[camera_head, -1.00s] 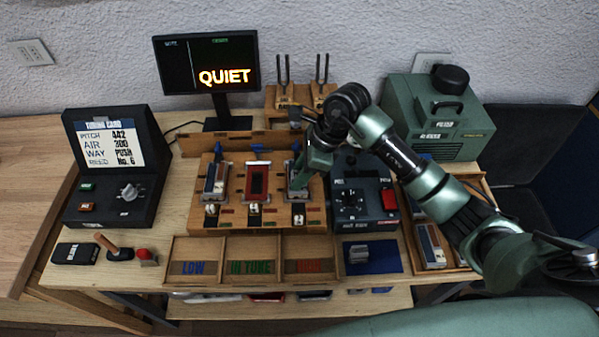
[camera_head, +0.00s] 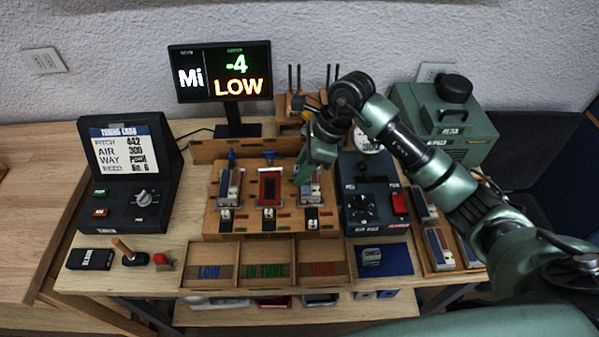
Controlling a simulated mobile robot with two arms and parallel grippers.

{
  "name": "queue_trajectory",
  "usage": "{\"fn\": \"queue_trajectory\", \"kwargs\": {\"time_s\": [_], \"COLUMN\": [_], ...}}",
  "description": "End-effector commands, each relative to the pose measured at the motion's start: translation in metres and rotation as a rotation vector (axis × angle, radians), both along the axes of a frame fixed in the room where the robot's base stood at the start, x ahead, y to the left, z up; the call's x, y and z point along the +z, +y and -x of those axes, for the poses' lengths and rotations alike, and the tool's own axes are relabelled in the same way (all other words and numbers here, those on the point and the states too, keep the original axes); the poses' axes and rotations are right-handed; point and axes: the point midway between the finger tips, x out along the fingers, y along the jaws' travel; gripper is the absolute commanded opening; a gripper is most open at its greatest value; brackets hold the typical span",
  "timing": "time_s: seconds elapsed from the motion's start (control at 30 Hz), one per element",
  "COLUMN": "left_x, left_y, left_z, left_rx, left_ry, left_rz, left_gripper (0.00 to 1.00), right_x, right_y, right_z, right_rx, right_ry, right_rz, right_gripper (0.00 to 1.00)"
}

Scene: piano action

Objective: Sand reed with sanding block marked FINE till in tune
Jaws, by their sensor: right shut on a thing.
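My right gripper (camera_head: 309,178) comes down at the right-hand slot of the wooden reed bench (camera_head: 240,223). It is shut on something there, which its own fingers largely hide. A grey reed-like piece (camera_head: 229,186) sits in the left slot; the middle slot (camera_head: 269,187) shows a red bed. The monitor (camera_head: 221,86) reads "Mi", "-4" and "LOW". A small grey block (camera_head: 371,256) rests on a blue mat (camera_head: 400,263); I cannot read a FINE mark on it. My left gripper is out of view.
A tuning card stand (camera_head: 124,150) is at the left. Trays marked LOW, IN TUNE and a red third label (camera_head: 266,244) line the front. A dark control box (camera_head: 362,190) stands right of the bench, a green machine (camera_head: 447,130) behind, and a tray of blocks (camera_head: 427,262) at right.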

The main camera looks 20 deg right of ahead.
Motion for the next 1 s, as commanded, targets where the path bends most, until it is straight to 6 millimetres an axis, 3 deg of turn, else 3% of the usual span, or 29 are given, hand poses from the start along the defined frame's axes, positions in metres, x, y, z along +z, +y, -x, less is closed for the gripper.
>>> {"fn": "queue_trajectory", "kwargs": {"time_s": [0.5, 1.0], "left_x": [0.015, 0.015], "left_y": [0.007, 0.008], "left_z": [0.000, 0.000], "left_rx": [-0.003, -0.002], "left_ry": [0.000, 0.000], "left_rz": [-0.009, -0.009], "left_gripper": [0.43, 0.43], "right_x": [0.033, 0.035], "right_y": [-0.012, -0.014], "right_z": [-0.004, -0.004], "right_rx": [-0.006, -0.007], "right_ry": [-0.001, 0.000], "right_rz": [0.000, 0.000], "right_gripper": [0.00, 0.00]}}
